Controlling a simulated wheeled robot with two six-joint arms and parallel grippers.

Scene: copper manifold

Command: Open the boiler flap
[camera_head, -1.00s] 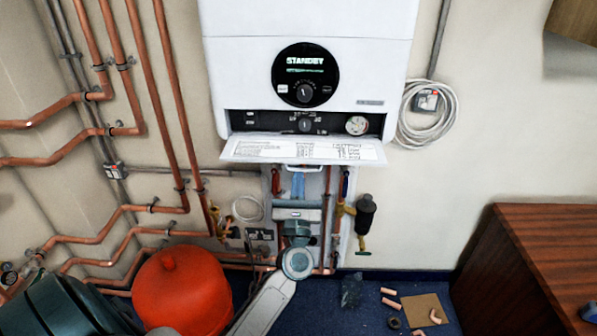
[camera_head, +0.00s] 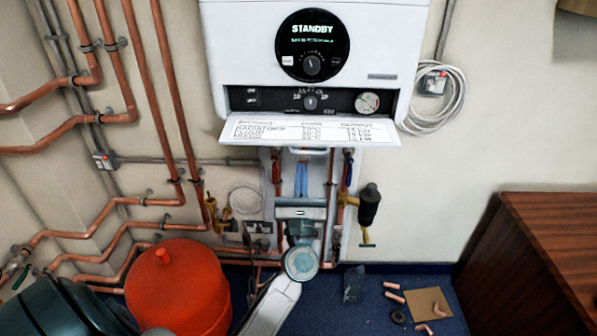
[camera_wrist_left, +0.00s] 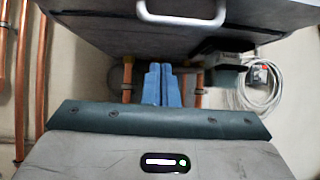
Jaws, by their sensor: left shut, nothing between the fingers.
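The white boiler (camera_head: 225,45) hangs on the wall. Its flap (camera_head: 300,131) is folded down and juts out, with a printed table on its upper face and the control panel (camera_head: 345,101) uncovered above it. A pale loop handle (camera_head: 308,151) shows at the flap's front edge, and also in the left wrist view (camera_wrist_left: 182,20). My left gripper (camera_head: 301,180) is below the flap, its blue fingers pointing up, shut and empty. In the left wrist view the fingers (camera_wrist_left: 162,84) stand together, apart from the handle. My right gripper is not in view.
Copper pipes (camera_head: 130,60) run along the left wall. An orange-red tank (camera_head: 180,290) stands on the floor at lower left. A brown wooden cabinet (camera_head: 530,250) is at right. Pipe pieces and cardboard (camera_head: 430,300) lie on the blue floor. A coiled white cable (camera_head: 440,108) hangs right of the boiler.

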